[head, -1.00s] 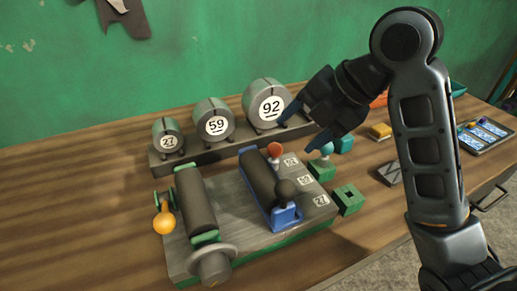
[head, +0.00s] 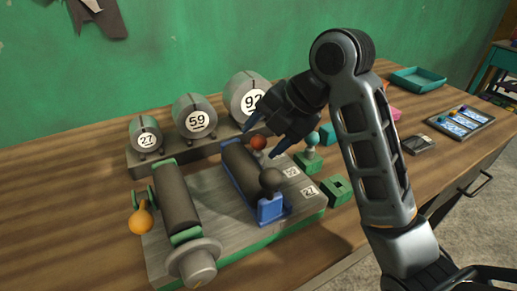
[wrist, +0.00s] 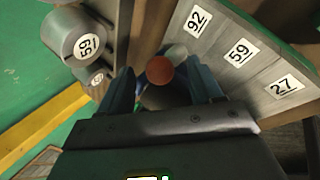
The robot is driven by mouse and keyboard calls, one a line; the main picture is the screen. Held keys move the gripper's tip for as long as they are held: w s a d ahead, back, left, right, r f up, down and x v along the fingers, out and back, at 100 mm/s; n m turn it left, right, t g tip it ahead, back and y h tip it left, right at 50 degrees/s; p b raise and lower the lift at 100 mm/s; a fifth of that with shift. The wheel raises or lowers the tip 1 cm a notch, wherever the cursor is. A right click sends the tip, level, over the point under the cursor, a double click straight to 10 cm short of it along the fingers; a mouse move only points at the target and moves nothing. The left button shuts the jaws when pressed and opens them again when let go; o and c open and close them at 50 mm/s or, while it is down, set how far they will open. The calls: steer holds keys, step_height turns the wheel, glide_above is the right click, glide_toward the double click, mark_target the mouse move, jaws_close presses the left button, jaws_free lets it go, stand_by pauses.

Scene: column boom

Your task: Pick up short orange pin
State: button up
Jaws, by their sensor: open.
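My gripper (head: 260,138) is open, with a finger to either side of the pin. I see a gap between the head and each finger in the wrist view. The pin's lower part is mostly hidden. A yellow-orange bulb-shaped piece (head: 141,219) is at the board's left side.
Drums marked 27 (head: 147,139), 59 (head: 196,121) and 92 (head: 253,100) stand on a rail behind the board. A teal-headed pin (head: 312,139) on a green block stands close right of my gripper.

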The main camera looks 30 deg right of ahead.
mark_target(266, 142)
steer(key=c, duration=1.1)
steer(key=shift+r, duration=0.1)
steer(key=shift+c, duration=0.2)
steer(key=shift+r, duration=0.45)
step_height(266, 142, up, 4)
steer(key=shift+d+f+p, duration=0.1)
steer(key=shift+p, duration=0.5)
steer(key=s+d+r+p, duration=0.2)
steer(key=s+d+r, duration=0.3)
steer(key=d, duration=0.5)
steer(key=shift+s+r+p, duration=0.35)
steer(key=shift+s+r, duration=0.05)
steer(key=shift+r, duration=0.2)
